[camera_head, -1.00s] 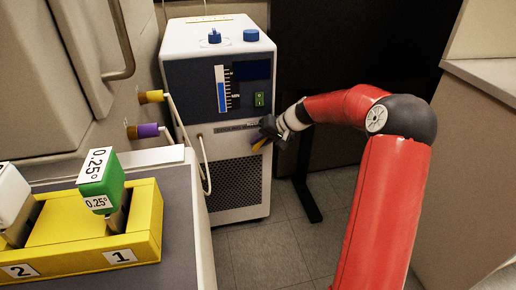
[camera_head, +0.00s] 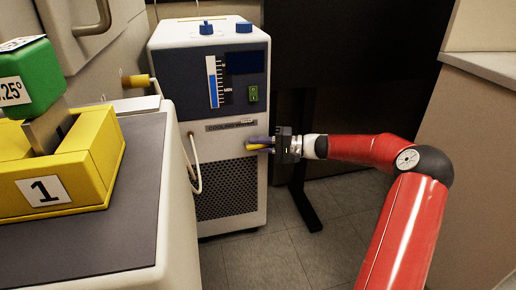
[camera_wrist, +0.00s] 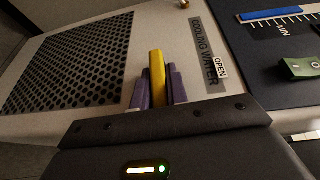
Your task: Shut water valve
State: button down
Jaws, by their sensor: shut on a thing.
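The water valve's yellow handle (camera_head: 256,147) is on the front of the white and dark blue cooling unit (camera_head: 233,165), below the "COOLING WATER" label (camera_head: 230,125). My gripper (camera_head: 266,145) reaches it from the right, shut on the handle. In the wrist view the yellow handle (camera_wrist: 157,75) stands between my purple fingers (camera_wrist: 158,88), lying roughly parallel to the label (camera_wrist: 204,55). The word "OPEN" shows at one end of that label. The handle's pivot is hidden.
A black vent grille (camera_head: 226,188) lies below the handle. A green switch (camera_head: 253,94) and a blue gauge (camera_head: 213,82) are above. A hose (camera_head: 195,165) hangs at the unit's left. At left is a bench (camera_head: 120,225) with a yellow block holder (camera_head: 95,165). Floor (camera_head: 290,255) is free in front.

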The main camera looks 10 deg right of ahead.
jog(key=shift+f+y, duration=0.15)
jog(key=shift+y, duration=0.25)
jog(key=c, duration=1.4)
grip_release()
jog(key=v, duration=0.7)
jog(key=shift+s+d, duration=0.2)
jog(key=shift+d, duration=0.15)
jog(key=shift+a, duration=0.1)
